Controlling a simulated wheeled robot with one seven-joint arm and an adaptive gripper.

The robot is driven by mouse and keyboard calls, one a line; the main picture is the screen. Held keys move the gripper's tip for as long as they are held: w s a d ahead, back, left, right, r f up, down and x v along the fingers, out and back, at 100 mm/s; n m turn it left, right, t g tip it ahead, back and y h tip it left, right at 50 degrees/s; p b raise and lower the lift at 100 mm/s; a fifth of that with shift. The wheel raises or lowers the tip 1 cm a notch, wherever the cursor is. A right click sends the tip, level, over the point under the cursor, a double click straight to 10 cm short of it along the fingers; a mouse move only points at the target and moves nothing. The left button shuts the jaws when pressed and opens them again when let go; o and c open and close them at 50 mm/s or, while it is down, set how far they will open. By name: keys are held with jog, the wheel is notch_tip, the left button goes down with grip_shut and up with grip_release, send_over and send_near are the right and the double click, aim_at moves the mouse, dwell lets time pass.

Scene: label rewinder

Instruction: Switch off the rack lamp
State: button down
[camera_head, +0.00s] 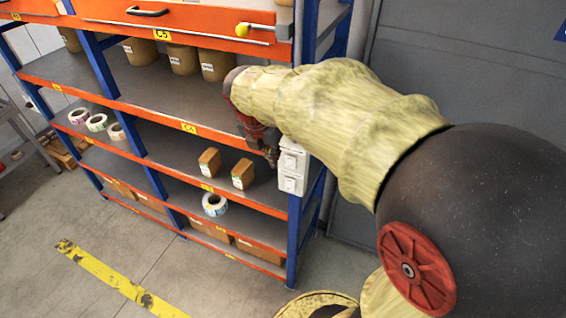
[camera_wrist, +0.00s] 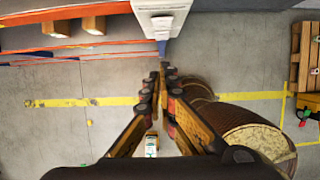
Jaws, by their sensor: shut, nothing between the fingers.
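A pale grey switch box (camera_head: 292,168) with two stacked units is mounted on the blue right front post of the rack (camera_head: 290,230). In the wrist view the box (camera_wrist: 165,8) is at the top centre, with a small rocker-like part (camera_wrist: 161,22) on it. My gripper (camera_head: 273,160) is just left of the box in the head view, partly hidden by my own arm. In the wrist view my gripper (camera_wrist: 160,72) is shut and empty, its fingertips just below the box; I cannot tell whether they touch it. I cannot make out the lamp itself.
The orange shelves hold brown boxes (camera_head: 243,174), label rolls (camera_head: 97,122) and brown containers (camera_head: 183,58). A grey door (camera_head: 440,60) is behind my arm. A yellow line (camera_head: 120,282) marks open floor in front.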

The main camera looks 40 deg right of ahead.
aim_at(290, 162)
jog(key=shift+f, duration=0.1)
jog(key=shift+w+d+f+p, duration=0.35)
jog(key=shift+w+d+f, duration=0.15)
jog(key=shift+d+f, duration=0.85)
jog(key=shift+w+d+f+p, duration=0.4)
jog(key=shift+d+f, duration=0.5)
jog(key=shift+f, duration=0.7)
jog(key=shift+w+d+f+p, duration=0.25)
jog(key=shift+w+d+f, duration=0.3)
jog(key=shift+d+f, duration=0.8)
jog(key=shift+a+f, duration=0.15)
